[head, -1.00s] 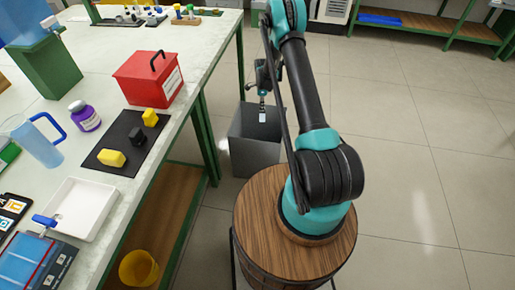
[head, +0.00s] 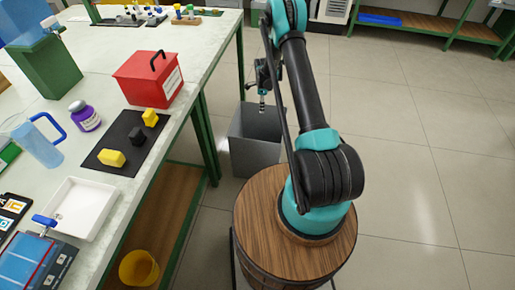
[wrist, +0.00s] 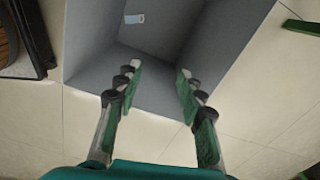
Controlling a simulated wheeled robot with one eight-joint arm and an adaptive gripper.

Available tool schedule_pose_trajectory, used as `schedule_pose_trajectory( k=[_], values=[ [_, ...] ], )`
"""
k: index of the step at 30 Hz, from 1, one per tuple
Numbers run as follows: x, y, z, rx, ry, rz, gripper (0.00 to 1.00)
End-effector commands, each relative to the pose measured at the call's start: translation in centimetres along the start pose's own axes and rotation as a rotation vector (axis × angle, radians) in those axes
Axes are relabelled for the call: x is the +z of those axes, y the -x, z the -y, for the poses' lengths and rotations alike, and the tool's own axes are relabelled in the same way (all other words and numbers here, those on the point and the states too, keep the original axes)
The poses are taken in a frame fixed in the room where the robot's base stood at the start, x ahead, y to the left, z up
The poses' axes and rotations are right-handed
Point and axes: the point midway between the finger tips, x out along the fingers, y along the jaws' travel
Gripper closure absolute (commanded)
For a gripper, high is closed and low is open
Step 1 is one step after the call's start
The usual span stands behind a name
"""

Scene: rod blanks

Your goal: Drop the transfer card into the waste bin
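The grey waste bin (head: 255,155) stands on the floor beside the workbench. My gripper (head: 262,107) hangs over the bin's open top in the head view. In the wrist view my gripper (wrist: 155,88) is open, with its fingers well apart and nothing between them. The transfer card (wrist: 134,18), small, white and light blue, shows inside the bin (wrist: 90,65), beyond my fingertips and apart from them. I cannot tell if it is falling or at rest. The bin's wall hides the card in the head view.
The workbench (head: 205,62) runs along the left, with a red box (head: 148,80), a black mat (head: 105,165) with yellow and black blocks, and a white tray (head: 75,209). A yellow bucket (head: 138,268) is below the bench. The floor to the right is clear.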

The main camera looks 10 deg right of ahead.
Motion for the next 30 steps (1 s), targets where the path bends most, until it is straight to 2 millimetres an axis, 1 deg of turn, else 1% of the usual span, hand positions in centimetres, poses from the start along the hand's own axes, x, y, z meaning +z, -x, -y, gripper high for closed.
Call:
schedule_pose_trajectory(
  k=[5, 12, 16, 18, 22, 30],
  values=[
    [0.0, 3.0, 0.0, 0.000, 0.000, 0.000, 0.61],
    [0.0, 7.8, 0.0, 0.000, 0.000, 0.000, 0.61],
    [0.0, 9.7, 0.0, 0.000, 0.000, 0.000, 0.61],
    [0.0, 10.4, 0.0, 0.000, 0.000, 0.000, 0.61],
    [0.0, 11.1, 0.0, 0.000, 0.000, 0.000, 0.61],
    [0.0, 11.2, 0.0, 0.000, 0.000, 0.000, 0.61]
  ],
)
